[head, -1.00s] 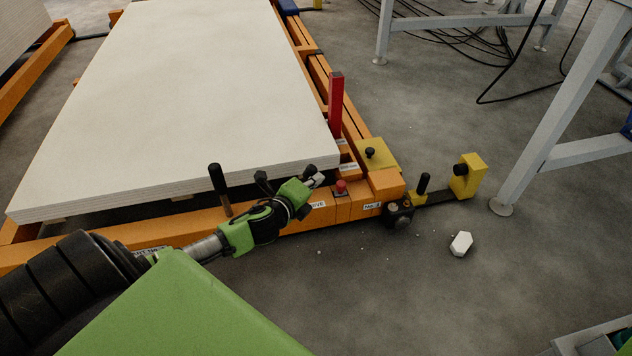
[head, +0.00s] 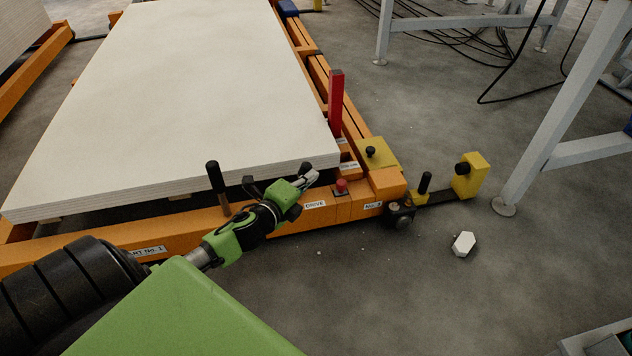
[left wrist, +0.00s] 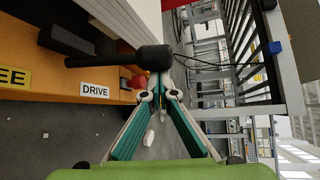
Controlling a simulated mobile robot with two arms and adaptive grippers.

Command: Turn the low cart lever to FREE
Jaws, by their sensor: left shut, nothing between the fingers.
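The cart lever (left wrist: 150,58), a thin black rod with a thick knob, crosses the upper left of the left wrist view. Its knob is just beyond the fingertips in that picture, and I cannot tell whether they touch. Behind it are a white DRIVE label (left wrist: 95,90) and a yellow label cut off to "EE" (left wrist: 14,77). In the head view the DRIVE label (head: 315,204) is on the orange cart's front beam, and the lever is hard to make out beside my arm. My left gripper (head: 311,176) is shut and empty over the beam; its fingertips (left wrist: 158,90) meet.
A black-gripped upright handle (head: 215,178) stands left of my gripper. A red button (head: 341,185) and a red post (head: 336,105) are to its right. The white panel stack (head: 170,90) lies close behind.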

